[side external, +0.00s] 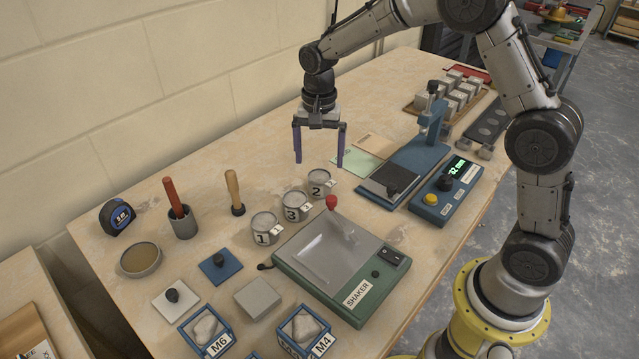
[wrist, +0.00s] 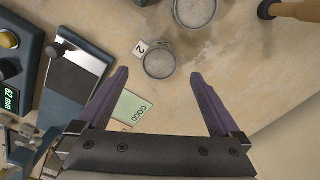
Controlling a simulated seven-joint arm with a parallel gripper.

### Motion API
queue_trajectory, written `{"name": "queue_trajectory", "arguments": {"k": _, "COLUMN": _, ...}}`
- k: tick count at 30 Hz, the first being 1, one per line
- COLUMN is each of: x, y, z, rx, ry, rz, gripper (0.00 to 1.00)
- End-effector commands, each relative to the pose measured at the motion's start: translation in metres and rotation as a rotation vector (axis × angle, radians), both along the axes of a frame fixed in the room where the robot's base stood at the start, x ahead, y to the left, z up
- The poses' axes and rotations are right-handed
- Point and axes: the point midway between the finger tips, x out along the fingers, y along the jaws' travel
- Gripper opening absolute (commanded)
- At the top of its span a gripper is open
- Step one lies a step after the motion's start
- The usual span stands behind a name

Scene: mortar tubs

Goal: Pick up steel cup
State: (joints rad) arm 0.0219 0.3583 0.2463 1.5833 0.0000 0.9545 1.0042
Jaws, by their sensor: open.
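Three steel cups with number tags stand upright in a row on the bench: cup 1 (side external: 265,229), cup 3 (side external: 295,206) and cup 2 (side external: 320,184). My gripper (side external: 319,163) is open and empty, pointing down above the bench near cup 2. In the wrist view, cup 2 (wrist: 159,62) shows just beyond and between the open fingertips (wrist: 158,75), touching neither. Another cup (wrist: 195,11) is partly cut off at the top of the wrist view.
The green shaker (side external: 330,262) stands close in front of the cups. A blue press (side external: 415,160) and control box (side external: 447,190) stand to the right. A wooden-handled tool (side external: 235,192) and a grey pot (side external: 184,224) holding a red-handled tool are left. Flat cards (side external: 357,163) lie behind.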

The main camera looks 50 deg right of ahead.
Motion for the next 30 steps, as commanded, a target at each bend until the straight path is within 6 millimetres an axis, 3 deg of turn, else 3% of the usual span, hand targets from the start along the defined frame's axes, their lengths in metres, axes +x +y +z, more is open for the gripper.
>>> {"name": "queue_trajectory", "arguments": {"k": 10, "x": -0.001, "y": 0.0, "z": -0.029, "rx": 0.0, "ry": 0.002, "rz": 0.0, "gripper": 1.0}}
{"name": "queue_trajectory", "arguments": {"k": 19, "x": -0.001, "y": 0.0, "z": -0.07, "rx": 0.0, "ry": 0.002, "rz": 0.001, "gripper": 1.0}}
{"name": "queue_trajectory", "arguments": {"k": 28, "x": 0.0, "y": 0.0, "z": -0.074, "rx": 0.001, "ry": -0.001, "rz": 0.0, "gripper": 1.0}}
{"name": "queue_trajectory", "arguments": {"k": 30, "x": 0.0, "y": 0.0, "z": -0.074, "rx": 0.001, "ry": -0.001, "rz": 0.001, "gripper": 0.89}}
